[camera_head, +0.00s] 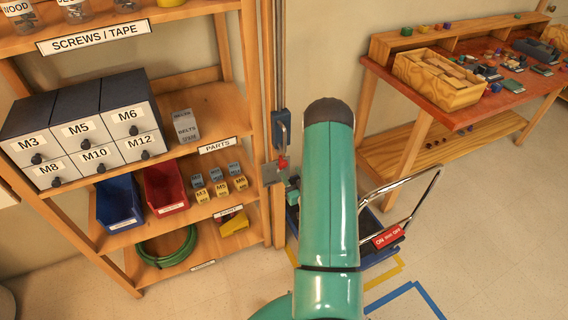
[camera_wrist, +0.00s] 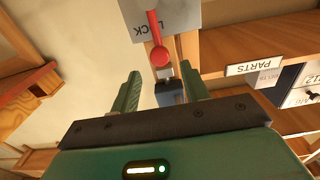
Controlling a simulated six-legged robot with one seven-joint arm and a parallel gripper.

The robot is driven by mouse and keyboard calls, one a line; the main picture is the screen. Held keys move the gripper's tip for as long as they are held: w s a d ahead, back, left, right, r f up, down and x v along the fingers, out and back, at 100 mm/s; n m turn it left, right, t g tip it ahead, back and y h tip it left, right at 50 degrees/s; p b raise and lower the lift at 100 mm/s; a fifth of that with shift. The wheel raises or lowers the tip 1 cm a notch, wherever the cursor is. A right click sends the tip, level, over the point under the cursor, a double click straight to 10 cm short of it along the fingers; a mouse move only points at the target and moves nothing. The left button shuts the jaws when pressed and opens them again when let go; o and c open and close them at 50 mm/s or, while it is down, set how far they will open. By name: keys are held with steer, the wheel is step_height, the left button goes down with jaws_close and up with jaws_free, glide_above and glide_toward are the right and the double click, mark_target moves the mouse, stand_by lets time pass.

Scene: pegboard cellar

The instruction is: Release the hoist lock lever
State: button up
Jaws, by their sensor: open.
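The hoist lock lever is a red rod with a round red knob (camera_wrist: 160,54), on a grey plate (camera_wrist: 188,14) with lettering that reads LOCK, upside down in the wrist view. In the head view the red knob (camera_head: 283,162) and its plate (camera_head: 271,174) show on the shelf's right post, just left of my arm. My gripper (camera_wrist: 162,76) is open, with its green fingers apart on either side of the post. The knob appears between and just beyond the fingertips. Contact cannot be told. In the head view my arm hides most of the gripper.
A blue-grey hoist part (camera_head: 281,130) is on the post above the plate. The wooden shelf (camera_head: 205,107) with drawers and bins stands left. A cart with a chrome handle (camera_head: 412,190) stands right of my arm. A workbench (camera_head: 490,95) is at the back right.

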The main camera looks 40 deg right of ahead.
mark_target(285, 164)
steer(key=x, duration=0.6)
steer(key=shift+w+f, duration=0.1)
steer(key=shift+w, duration=0.2)
jaws_close()
